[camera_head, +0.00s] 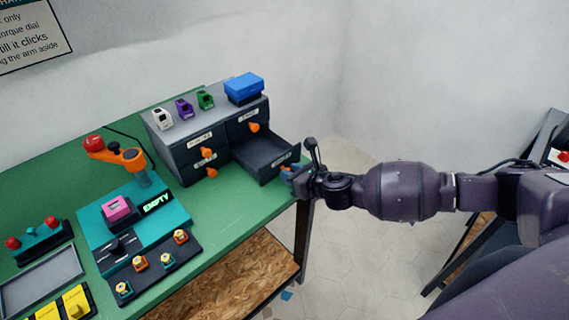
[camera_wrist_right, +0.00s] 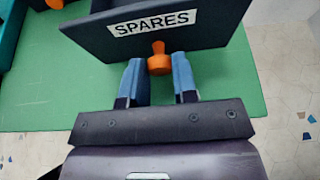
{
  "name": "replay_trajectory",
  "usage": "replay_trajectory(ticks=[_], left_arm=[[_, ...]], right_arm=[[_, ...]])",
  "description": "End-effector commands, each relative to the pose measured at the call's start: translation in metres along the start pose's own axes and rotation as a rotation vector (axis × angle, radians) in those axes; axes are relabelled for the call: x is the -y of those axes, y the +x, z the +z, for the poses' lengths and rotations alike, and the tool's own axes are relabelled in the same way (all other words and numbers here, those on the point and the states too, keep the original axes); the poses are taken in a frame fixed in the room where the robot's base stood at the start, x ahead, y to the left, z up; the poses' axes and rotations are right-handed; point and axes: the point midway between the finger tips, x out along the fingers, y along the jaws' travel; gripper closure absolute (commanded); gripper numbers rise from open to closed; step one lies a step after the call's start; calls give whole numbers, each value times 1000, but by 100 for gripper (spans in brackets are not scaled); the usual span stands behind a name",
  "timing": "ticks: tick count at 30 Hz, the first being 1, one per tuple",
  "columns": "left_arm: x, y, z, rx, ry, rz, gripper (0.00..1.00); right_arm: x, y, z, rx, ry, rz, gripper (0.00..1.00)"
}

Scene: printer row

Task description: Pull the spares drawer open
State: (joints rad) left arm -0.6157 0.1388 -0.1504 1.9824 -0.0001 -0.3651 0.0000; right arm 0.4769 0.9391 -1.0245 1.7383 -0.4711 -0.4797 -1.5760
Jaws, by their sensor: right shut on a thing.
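The spares drawer (camera_head: 262,154) is the lower right drawer of the dark grey cabinet (camera_head: 179,153). It stands well out of the cabinet, and the part of its inside that I see looks empty. Its front, labelled SPARES (camera_wrist_right: 153,23), fills the top of the right wrist view. My right gripper (camera_head: 288,171) is at the drawer front, its blue fingers on either side of the orange knob (camera_wrist_right: 160,60), shut on it. In the head view the gripper hides most of this knob. My left gripper is not in view.
The other drawers are shut, with orange knobs (camera_head: 254,127). A blue box (camera_head: 244,87) and several small coloured blocks sit on the cabinet. The green table (camera_head: 226,212) is clear in front of it. A teal station with a pink block (camera_head: 117,207) stands left.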

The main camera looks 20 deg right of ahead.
Motion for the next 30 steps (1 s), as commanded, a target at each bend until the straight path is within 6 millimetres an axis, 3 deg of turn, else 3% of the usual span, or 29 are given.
replay_trajectory(ticks=[4,11,12,17,26,30], left_arm=[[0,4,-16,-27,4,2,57],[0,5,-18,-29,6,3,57],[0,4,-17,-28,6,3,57],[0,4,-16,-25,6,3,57],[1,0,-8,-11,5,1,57],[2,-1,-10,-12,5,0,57]], right_arm=[[0,-6,-2,-1,0,0,100],[0,-5,-3,-1,0,0,100],[0,-5,-3,-1,0,0,72],[0,-5,-3,-1,0,0,47],[0,-6,-3,-1,0,0,47],[0,-16,-2,-1,0,1,47]])
